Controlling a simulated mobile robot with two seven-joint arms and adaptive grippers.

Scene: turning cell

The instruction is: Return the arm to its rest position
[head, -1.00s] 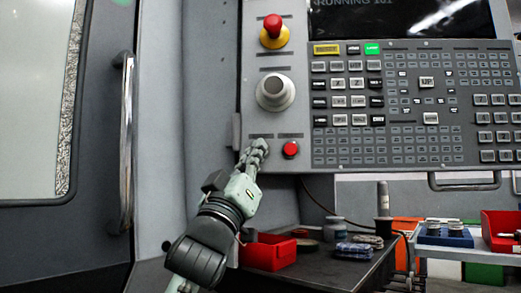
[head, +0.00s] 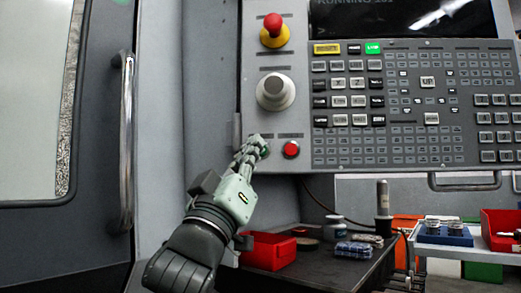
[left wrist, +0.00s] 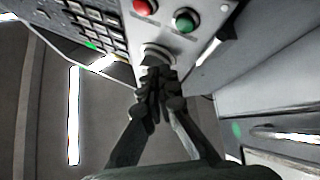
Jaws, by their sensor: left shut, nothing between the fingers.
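My left gripper (head: 257,143) is in front of the lower left of the control panel (head: 306,112). Its fingers are together with nothing between them. A green button (head: 265,151) shows partly behind the fingertips, left of a red button (head: 291,149). In the left wrist view, the shut fingers (left wrist: 157,78) point at the panel, with the green button (left wrist: 186,20) and red button (left wrist: 145,7) clear beyond them. A round grey knob (left wrist: 155,52) shows just past the fingertips; I cannot tell the gap. My right gripper is out of view.
A yellow and red emergency stop (head: 274,30) and a grey dial (head: 275,92) are above the gripper. A machine door with a vertical handle (head: 126,140) stands at left. Below is a dark bench (head: 330,270) with a red bin (head: 268,251) close beside my arm.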

